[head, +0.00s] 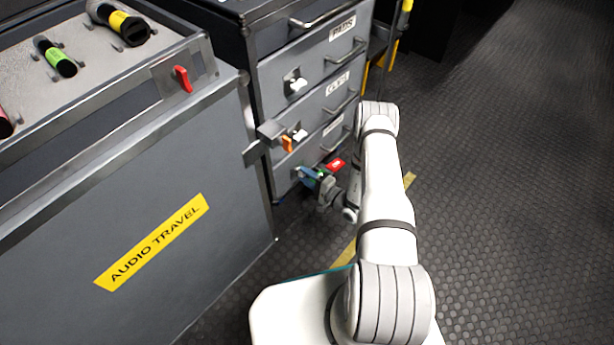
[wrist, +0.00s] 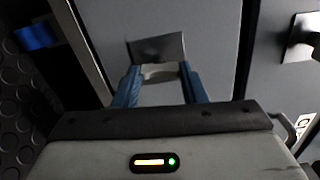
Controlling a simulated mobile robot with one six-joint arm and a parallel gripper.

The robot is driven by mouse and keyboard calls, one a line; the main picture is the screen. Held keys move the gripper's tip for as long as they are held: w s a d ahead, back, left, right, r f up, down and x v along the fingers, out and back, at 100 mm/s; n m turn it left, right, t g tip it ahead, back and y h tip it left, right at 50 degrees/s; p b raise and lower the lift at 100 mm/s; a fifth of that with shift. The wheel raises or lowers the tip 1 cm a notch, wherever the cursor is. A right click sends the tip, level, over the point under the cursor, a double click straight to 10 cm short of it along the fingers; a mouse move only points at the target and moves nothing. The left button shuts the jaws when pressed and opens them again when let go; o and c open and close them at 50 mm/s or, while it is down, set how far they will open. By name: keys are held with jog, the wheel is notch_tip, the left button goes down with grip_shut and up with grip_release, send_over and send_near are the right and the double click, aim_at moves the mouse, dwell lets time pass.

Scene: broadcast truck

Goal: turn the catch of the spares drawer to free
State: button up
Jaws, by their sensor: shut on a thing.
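The drawer stack (head: 300,60) stands at the centre of the head view. Two upper labels seem to read PADS and GELS; the lowest visible label (head: 333,126) is too small to read. My gripper (head: 307,174) is at the lower left of that lowest labelled drawer front. In the wrist view its blue fingers stand on either side of a pale grey catch (wrist: 160,72), shut on it. A metal plate (wrist: 157,47) shows just behind the catch on the grey front. In the head view the gripper hides this catch, so its angle is hard to tell.
An orange tab (head: 287,143) sits on a bracket at the stack's left edge. The AUDIO TRAVEL case (head: 200,255) stands close on the left, with a red lever (head: 183,79). Dark studded floor (head: 510,190) is clear on the right.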

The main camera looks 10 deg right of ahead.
jog(key=o, duration=1)
jog(key=p+v, duration=0.2)
jog(key=v, duration=0.5)
jog(key=shift+s+d, duration=0.25)
